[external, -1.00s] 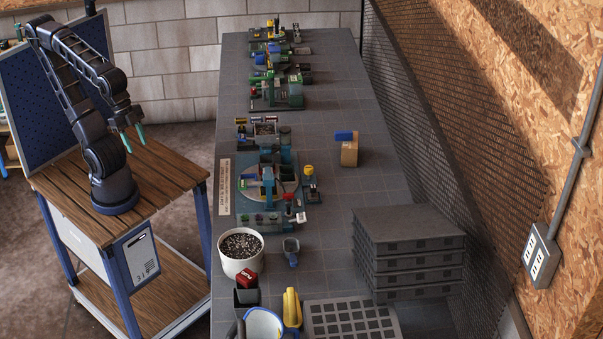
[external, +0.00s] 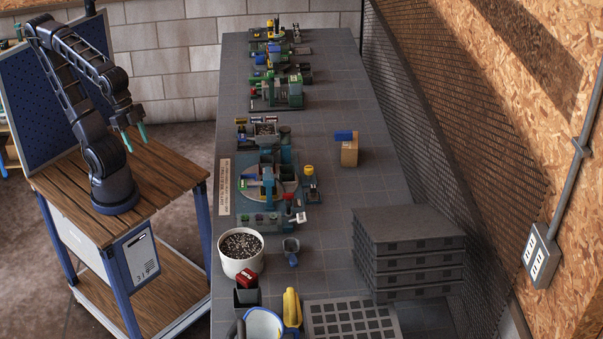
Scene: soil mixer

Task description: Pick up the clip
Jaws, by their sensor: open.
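My gripper (external: 134,138) hangs over the wooden cart at the left, its two teal fingertips apart and nothing between them. It is well away from the grey bench. No clip can be made out with certainty at this size. A small blue piece (external: 344,135) lies on top of a tan block (external: 349,153) at the bench's right side; I cannot tell whether it is the clip. The soil mixer with its round turntable (external: 283,191) stands near the bench's left edge, with small coloured parts on it.
A white pot of soil (external: 241,254), a small scoop (external: 291,252), a red block (external: 248,277) and a yellow-handled tool (external: 292,307) stand at the near end. Stacked grey trays (external: 408,255) fill the near right. The bench right of the mixer is mostly clear.

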